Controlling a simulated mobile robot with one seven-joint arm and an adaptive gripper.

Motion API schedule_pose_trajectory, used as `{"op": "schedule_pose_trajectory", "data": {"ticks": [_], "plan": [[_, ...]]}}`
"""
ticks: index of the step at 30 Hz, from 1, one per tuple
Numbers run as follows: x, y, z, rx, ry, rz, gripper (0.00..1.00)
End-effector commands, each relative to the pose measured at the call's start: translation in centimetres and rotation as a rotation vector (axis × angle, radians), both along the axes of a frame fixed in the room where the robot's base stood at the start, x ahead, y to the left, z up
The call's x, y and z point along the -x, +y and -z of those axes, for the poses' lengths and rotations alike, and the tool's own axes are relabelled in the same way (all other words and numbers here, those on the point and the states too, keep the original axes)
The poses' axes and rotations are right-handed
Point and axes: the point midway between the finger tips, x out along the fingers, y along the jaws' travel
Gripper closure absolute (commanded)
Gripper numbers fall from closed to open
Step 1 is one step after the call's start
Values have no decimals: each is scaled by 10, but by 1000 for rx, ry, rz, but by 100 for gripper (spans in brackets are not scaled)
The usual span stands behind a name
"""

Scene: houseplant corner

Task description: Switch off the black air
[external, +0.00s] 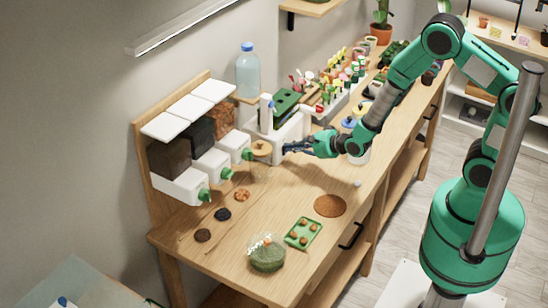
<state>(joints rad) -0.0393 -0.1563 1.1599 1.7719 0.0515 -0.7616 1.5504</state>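My gripper (288,149) reaches left over the wooden bench from the green arm. Its dark fingers are beside a white machine with a green top (288,101). Whether the fingers touch it, and whether they are open, is too small to tell. I cannot pick out a thing that is clearly a black air device or its switch.
A jar with a tan lid (261,149) stands left of my gripper. A glass bowl of green stuff (267,254), a green tray (303,233) and a brown disc (330,206) lie at the front. A water bottle (248,72) stands behind. Colourful small items crowd the bench's far end.

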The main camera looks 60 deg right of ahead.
Motion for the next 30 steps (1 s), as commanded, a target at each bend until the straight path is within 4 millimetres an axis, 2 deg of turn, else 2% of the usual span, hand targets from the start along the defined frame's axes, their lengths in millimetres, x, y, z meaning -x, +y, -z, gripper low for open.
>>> {"op": "schedule_pose_trajectory", "data": {"ticks": [9,22,30], "plan": [[0,0,-10,0,0,0,100],[1,0,-11,0,0,0,100],[14,0,-12,0,0,0,100]]}}
